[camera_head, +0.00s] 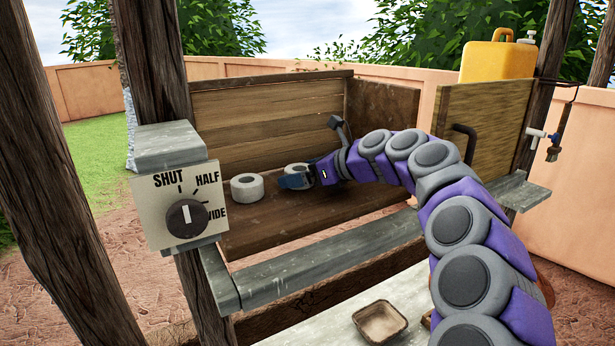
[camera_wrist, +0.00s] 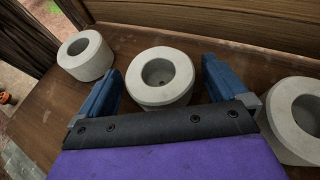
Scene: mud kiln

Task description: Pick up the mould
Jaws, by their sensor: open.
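Several round, pale grey moulds with a hole in the top stand in a row on a wooden shelf. In the wrist view the middle mould (camera_wrist: 160,77) sits between the two blue fingers of my gripper (camera_wrist: 162,88), with small gaps showing at both sides. Another mould (camera_wrist: 86,55) stands at the left, and one more (camera_wrist: 296,118) is cut off at the right edge. In the head view the left mould (camera_head: 247,187) is clear, and the middle mould (camera_head: 297,170) is partly hidden by my open gripper (camera_head: 294,181).
The shelf (camera_head: 262,225) has wooden walls at its back and right. A grey ledge (camera_head: 300,268) runs along its front. A dial box (camera_head: 181,205) stands at the left, pointing near SHUT. A small square tray (camera_head: 379,322) lies on the bench below. A yellow container (camera_head: 497,60) stands at the back right.

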